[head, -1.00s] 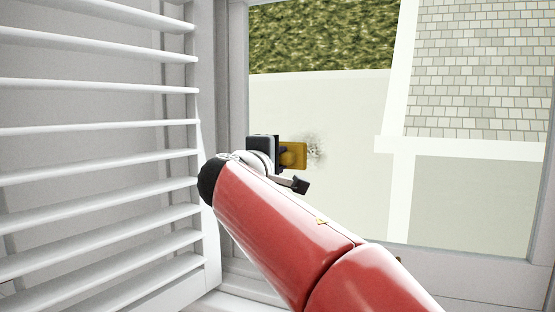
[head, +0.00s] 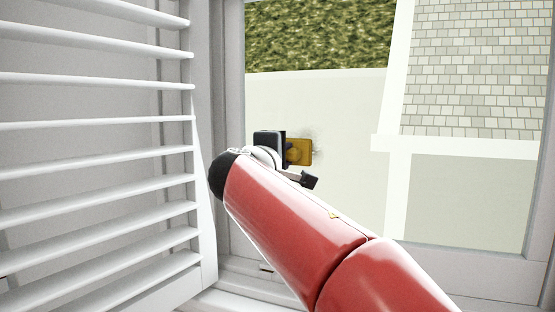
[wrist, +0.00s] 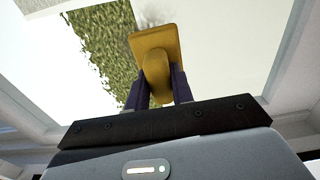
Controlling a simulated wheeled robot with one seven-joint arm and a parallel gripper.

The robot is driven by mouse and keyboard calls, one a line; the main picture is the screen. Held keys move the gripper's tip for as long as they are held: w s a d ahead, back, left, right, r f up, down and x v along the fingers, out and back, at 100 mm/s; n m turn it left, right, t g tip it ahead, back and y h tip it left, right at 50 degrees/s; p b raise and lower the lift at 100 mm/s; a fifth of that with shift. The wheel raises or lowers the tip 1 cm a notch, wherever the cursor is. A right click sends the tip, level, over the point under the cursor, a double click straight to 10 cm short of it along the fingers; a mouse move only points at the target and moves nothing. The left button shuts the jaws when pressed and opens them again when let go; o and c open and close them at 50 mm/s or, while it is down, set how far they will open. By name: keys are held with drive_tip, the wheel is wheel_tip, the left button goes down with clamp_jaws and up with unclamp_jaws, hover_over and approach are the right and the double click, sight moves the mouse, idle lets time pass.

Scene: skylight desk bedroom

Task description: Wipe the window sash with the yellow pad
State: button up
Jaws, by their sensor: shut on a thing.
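The yellow pad (head: 299,152) is held in my gripper (head: 290,153) against or just in front of the window glass; the head view does not settle whether it touches. In the wrist view the pad (wrist: 155,47) stands out past the fingers of my gripper (wrist: 158,88), which are shut on its rounded handle. A faint grey smudge (head: 316,140) shows on the pane beside the pad's upper right edge. It also shows behind the pad's top in the wrist view (wrist: 150,18). The window sash (head: 231,130) is a pale frame around the pane.
A white slatted shutter (head: 100,125) stands open close on the left of my arm. The sill (head: 245,300) runs below the window. Through the glass are a hedge, a pale wall and a tiled roof. The pane right of the pad is clear.

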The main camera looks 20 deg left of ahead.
drive_tip(key=shift+s+d+b, duration=0.15)
drive_tip(key=shift+d+b, duration=0.35)
drive_tip(key=shift+d, duration=0.7)
drive_tip(key=shift+d+b, duration=0.9)
drive_tip(key=shift+d, duration=1.1)
drive_tip(key=shift+w+a+p, duration=0.2)
drive_tip(key=shift+a+p, duration=0.55)
drive_tip(key=shift+a, duration=1.3)
drive_tip(key=shift+w+a+p, duration=0.15)
drive_tip(key=shift+a+p, duration=0.6)
drive_tip(key=shift+a, duration=1.25)
drive_tip(key=shift+r+p, duration=1)
drive_tip(key=shift+r, duration=0.2)
drive_tip(key=shift+s+d+f+b, duration=0.1)
drive_tip(key=shift+d+b, duration=0.5)
drive_tip(key=shift+d, duration=0.25)
drive_tip(key=shift+s+d+b, duration=0.15)
drive_tip(key=shift+d+b, duration=0.55)
drive_tip(key=shift+d, duration=0.95)
drive_tip(key=shift+s+d+b, duration=0.1)
drive_tip(key=shift+d+b, duration=0.55)
drive_tip(key=shift+d, duration=0.95)
drive_tip(key=shift+a, duration=0.15)
